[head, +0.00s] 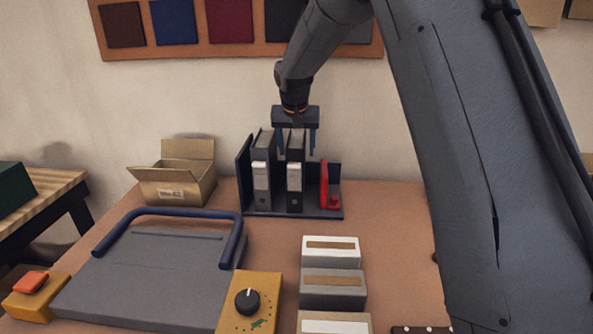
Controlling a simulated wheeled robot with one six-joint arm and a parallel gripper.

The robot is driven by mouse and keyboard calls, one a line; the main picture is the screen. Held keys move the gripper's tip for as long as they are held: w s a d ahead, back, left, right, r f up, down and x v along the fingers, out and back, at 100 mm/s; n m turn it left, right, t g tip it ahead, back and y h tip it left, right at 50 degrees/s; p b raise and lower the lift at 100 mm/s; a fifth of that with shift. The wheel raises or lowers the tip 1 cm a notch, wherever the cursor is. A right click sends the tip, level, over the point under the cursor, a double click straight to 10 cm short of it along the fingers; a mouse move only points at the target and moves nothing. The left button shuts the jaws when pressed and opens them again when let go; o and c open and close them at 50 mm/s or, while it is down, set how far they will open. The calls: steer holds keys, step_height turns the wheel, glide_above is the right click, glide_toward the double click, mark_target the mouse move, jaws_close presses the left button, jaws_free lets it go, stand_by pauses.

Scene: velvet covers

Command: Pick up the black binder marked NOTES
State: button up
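Two dark binders stand upright in a dark rack (322,214) at the back of the table. The left binder (261,178) and the right binder (294,178) each have a pale label on the spine. The label writing is too small to read, so I cannot tell which is marked NOTES. My gripper (296,150) points down over the right binder, with one finger on each side of its top. A gap shows between the right finger and that binder, so the gripper looks open. The left finger is partly hidden between the binders.
A red item (325,186) stands at the rack's right end. An open cardboard box (175,187) is left of the rack. In front are a grey press with a blue handle (167,213), a yellow dial box (262,290) and several small boxes (331,258).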

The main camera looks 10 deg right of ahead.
jaws_close()
steer(key=shift+r, duration=0.1)
stand_by(0.3)
